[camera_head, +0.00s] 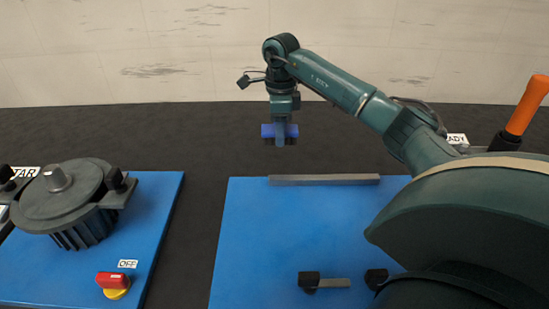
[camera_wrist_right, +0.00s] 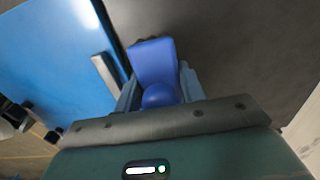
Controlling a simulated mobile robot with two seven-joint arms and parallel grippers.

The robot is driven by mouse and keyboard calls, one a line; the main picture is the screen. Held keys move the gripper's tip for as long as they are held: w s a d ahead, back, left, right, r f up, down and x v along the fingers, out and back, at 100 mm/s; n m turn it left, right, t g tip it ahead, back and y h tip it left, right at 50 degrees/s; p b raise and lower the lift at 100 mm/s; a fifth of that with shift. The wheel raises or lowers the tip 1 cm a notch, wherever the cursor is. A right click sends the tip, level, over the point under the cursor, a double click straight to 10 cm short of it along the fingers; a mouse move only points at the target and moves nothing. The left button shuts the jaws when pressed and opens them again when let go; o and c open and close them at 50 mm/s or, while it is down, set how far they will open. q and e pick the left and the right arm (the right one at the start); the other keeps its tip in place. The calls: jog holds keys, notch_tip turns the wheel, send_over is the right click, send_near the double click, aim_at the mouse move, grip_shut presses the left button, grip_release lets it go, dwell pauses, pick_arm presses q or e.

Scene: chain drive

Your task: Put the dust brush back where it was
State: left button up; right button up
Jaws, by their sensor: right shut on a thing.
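My right gripper (camera_head: 280,140) hangs pointing down above the dark surface behind the right blue plate. It is shut on a blue thing (camera_head: 267,130), which I take to be the dust brush. In the right wrist view the blue brush (camera_wrist_right: 153,62) sits between the fingers of the right gripper (camera_wrist_right: 158,92), with a rounded blue part close to the palm. Its bristles cannot be made out. The brush is clear of the plate, over dark surface. My left gripper is not in view.
The right blue plate (camera_head: 245,240) carries a grey bar (camera_head: 325,180) along its back edge and a small black-ended pin (camera_head: 310,280). A motor (camera_head: 75,200) and a red-yellow switch (camera_head: 113,284) labelled OFF are on the left plate. An orange handle (camera_head: 526,105) stands far right.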

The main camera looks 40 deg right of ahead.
aim_at(280, 164)
notch_tip(280, 164, down, 3)
jog(key=shift+s+r, duration=0.15)
jog(key=shift+r, duration=0.05)
jog(key=shift+f, duration=2.15)
jog(key=shift+f, duration=0.2)
jog(key=o, duration=1)
notch_tip(280, 164, up, 12)
jog(key=shift+r, duration=0.2)
